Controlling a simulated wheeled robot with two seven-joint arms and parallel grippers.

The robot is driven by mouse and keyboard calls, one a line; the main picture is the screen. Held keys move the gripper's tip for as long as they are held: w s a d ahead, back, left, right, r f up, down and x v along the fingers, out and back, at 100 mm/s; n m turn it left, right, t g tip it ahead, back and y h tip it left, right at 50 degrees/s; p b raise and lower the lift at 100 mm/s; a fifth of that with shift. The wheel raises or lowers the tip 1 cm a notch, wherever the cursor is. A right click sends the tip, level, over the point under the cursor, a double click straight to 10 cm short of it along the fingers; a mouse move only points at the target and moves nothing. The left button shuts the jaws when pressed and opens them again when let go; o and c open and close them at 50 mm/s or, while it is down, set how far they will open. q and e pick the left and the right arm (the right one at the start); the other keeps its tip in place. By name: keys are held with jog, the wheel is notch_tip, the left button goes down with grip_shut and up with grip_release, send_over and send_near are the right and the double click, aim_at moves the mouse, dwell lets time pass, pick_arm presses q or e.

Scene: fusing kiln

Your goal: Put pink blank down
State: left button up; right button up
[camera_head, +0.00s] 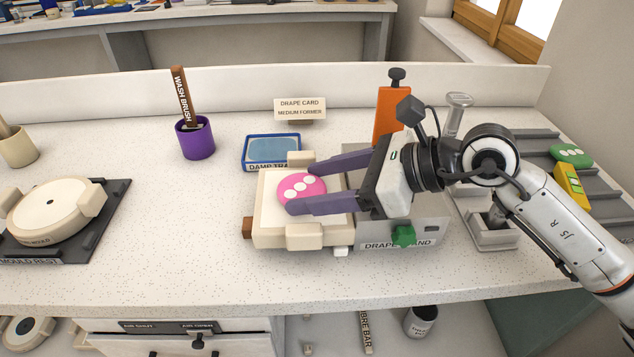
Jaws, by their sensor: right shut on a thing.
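The pink blank (302,188) is a round pink disc with several white dots. It is over the cream square former (268,213) on the drape stand (428,236). My right gripper (301,189) comes in from the right, its two purple fingers on either side of the pink blank and shut on it. I cannot tell whether the blank touches the former beneath. My left gripper is not in view.
The blue damp tray (246,152) and a drape card (300,107) stand behind the former. A purple cup (195,142) holds a wash brush (181,92). A mould rest (100,226) is at left. A green blank (570,154) lies at right. The front counter is clear.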

jog(key=shift+r, duration=0.1)
jog(key=o, duration=0.8)
jog(key=shift+f, duration=0.25)
jog(key=shift+c, duration=0.2)
jog(key=o, duration=0.4)
jog(key=shift+r, duration=0.25)
jog(key=b+v, duration=0.1)
jog(key=v, duration=0.9)
jog(key=shift+s+d, duration=0.1)
jog(key=shift+d, duration=0.25)
jog(key=shift+s+d+r, duration=0.3)
jog(key=shift+d+r, duration=0.1)
jog(key=shift+d, duration=0.1)
